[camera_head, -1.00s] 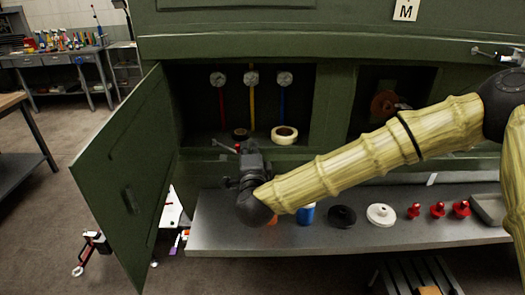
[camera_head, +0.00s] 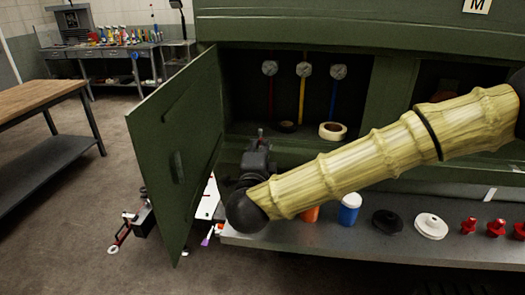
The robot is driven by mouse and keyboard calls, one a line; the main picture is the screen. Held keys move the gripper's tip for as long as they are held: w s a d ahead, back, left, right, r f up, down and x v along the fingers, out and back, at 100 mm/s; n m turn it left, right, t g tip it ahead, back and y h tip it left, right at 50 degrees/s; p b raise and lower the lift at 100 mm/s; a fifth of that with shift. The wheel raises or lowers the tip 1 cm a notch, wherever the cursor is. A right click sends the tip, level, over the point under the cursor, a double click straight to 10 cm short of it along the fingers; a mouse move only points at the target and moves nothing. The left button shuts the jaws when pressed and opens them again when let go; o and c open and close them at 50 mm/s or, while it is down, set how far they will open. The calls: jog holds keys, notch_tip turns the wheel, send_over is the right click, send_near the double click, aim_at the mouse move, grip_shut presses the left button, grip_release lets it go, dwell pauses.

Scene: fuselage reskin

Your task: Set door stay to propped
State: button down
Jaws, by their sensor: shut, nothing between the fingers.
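The green door (camera_head: 172,150) stands open on the left side of a dark compartment. I cannot make out the door stay; my gripper and wrist may hide it. My gripper (camera_head: 260,138) is at the compartment's lower left front, just right of the open door, pointing inward. Its fingers are shut with nothing between them. I cannot tell whether it touches anything.
Inside the compartment are gauges (camera_head: 304,69) on coloured lines, a dark roll (camera_head: 286,127) and a cream roll (camera_head: 333,131). A grey shelf (camera_head: 350,240) below carries a blue-and-white jar (camera_head: 349,209), discs and red parts. A wooden-topped bench (camera_head: 45,95) stands left, with open floor between.

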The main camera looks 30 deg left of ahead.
jog(key=shift+s+a, duration=0.3)
jog(key=shift+a, duration=0.45)
jog(key=shift+s, duration=0.1)
dwell(1.4)
jog(key=v, duration=1.1)
jog(key=shift+s, duration=0.35)
jog(key=shift+d, duration=0.1)
